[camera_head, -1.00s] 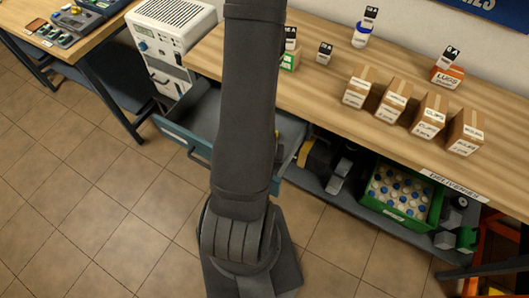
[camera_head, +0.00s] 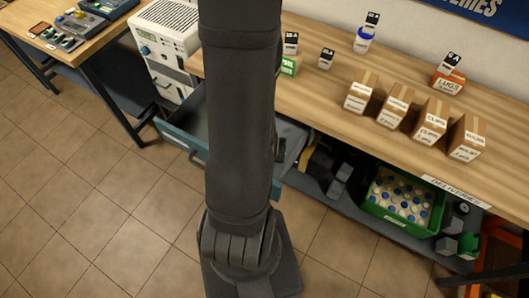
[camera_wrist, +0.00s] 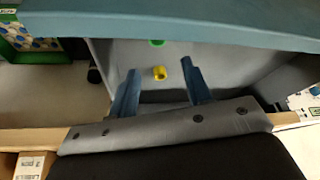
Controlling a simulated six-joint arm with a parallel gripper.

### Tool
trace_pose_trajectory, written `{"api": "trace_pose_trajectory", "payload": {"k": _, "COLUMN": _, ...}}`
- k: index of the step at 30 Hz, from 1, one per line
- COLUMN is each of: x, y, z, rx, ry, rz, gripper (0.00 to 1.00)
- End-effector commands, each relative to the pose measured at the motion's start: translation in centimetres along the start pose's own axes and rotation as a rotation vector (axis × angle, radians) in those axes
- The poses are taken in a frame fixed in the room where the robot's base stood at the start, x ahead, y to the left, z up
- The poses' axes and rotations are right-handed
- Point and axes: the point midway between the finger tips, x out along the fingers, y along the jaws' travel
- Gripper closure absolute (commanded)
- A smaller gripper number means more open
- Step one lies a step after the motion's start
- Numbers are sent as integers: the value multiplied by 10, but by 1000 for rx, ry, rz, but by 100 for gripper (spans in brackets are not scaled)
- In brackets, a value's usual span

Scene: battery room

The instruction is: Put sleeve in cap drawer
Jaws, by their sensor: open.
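The blue-grey drawer (camera_head: 180,138) stands open below the wooden bench in the head view, its middle hidden behind my arm. In the wrist view the drawer's teal edge (camera_wrist: 190,22) crosses the top, above its grey inside. A small yellow piece (camera_wrist: 159,73), possibly the sleeve, appears in the drawer between my fingertips in the picture. A small green piece (camera_wrist: 156,43) appears beyond it. My gripper (camera_wrist: 159,67) is open, its two blue fingers apart and pointing into the drawer. I see no contact with the yellow piece. The gripper is hidden in the head view.
A green crate (camera_head: 380,208) of bottles sits on the lower shelf. A white machine (camera_head: 165,40) stands left of the drawer.

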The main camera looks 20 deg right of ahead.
Motion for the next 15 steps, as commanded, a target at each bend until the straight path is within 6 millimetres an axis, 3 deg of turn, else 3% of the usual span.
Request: {"api": "trace_pose_trajectory", "payload": {"k": 15, "x": -33, "y": 0, "z": 0, "rx": 1, "ry": 2, "rz": 0, "gripper": 55}}
